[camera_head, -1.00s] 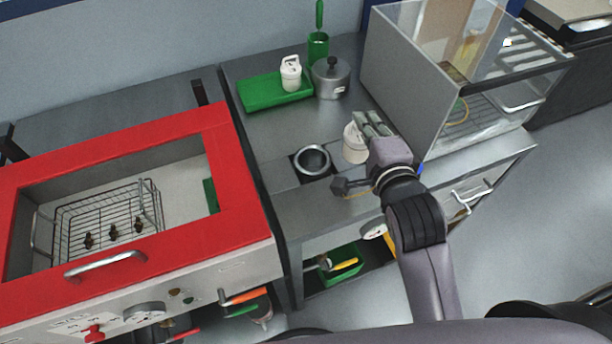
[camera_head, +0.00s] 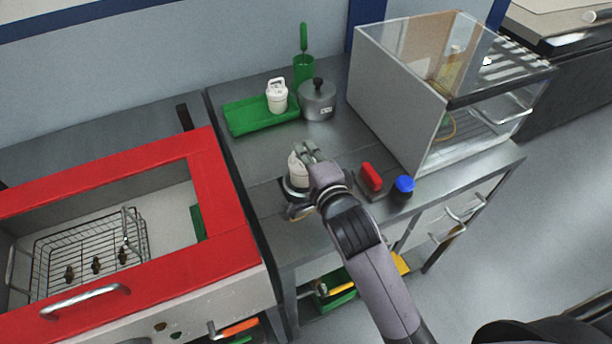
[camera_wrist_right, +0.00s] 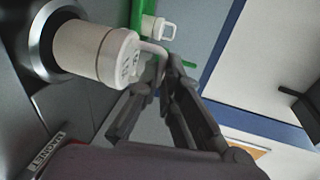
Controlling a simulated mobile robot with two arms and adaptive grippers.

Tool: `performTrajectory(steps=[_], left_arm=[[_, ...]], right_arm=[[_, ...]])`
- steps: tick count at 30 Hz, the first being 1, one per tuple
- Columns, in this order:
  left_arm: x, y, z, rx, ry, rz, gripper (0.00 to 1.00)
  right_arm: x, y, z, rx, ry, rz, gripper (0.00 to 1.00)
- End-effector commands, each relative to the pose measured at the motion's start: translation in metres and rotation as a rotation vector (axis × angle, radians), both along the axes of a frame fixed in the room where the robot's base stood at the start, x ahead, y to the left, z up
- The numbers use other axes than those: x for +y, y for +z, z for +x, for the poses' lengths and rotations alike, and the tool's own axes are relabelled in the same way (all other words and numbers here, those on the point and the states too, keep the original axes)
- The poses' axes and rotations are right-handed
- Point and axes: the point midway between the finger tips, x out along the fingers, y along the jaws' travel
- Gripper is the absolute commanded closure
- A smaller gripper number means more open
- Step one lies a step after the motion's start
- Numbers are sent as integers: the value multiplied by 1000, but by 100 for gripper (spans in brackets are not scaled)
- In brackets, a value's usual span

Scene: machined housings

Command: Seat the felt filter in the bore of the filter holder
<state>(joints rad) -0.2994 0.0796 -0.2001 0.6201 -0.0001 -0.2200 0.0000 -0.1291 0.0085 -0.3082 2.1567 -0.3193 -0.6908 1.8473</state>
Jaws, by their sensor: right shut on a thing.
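The felt filter (camera_head: 298,168), a white cylinder with a loop handle on its lid, is held by my right gripper (camera_head: 308,150). In the right wrist view the gripper's fingers (camera_wrist_right: 160,72) are closed on the handle of the filter (camera_wrist_right: 95,52). The filter holder is a metal ring with a dark bore (camera_wrist_right: 37,38). The filter's lower end lies within the ring's outline, and how deep it sits cannot be told. In the head view the arm and filter hide much of the holder (camera_head: 288,191). My left gripper is not in view.
A second white container (camera_head: 277,97) stands on a green tray (camera_head: 247,116) beside a lidded metal pot (camera_head: 317,101). A red item (camera_head: 371,177) and a blue-topped item (camera_head: 404,187) are right of my arm. A glass-topped case (camera_head: 400,100) bounds the right side.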

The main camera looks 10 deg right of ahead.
Motion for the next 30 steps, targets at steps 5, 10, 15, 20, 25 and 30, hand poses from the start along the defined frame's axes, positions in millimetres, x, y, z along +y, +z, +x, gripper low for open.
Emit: performTrajectory(steps=[5, 10, 15, 20, 25, 30], left_arm=[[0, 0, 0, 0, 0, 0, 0], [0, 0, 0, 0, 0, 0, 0], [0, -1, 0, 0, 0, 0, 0], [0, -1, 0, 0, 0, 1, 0], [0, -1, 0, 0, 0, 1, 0], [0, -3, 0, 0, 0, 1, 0]], right_arm=[[0, -27, 0, 0, 0, 0, 100], [0, -43, 0, 2, 0, 0, 100], [0, -68, 0, 0, 0, 1, 100], [0, -74, 0, -3, 1, 1, 100], [0, -74, 0, -3, 0, 1, 100], [0, -78, 0, -1, 0, 1, 92]])
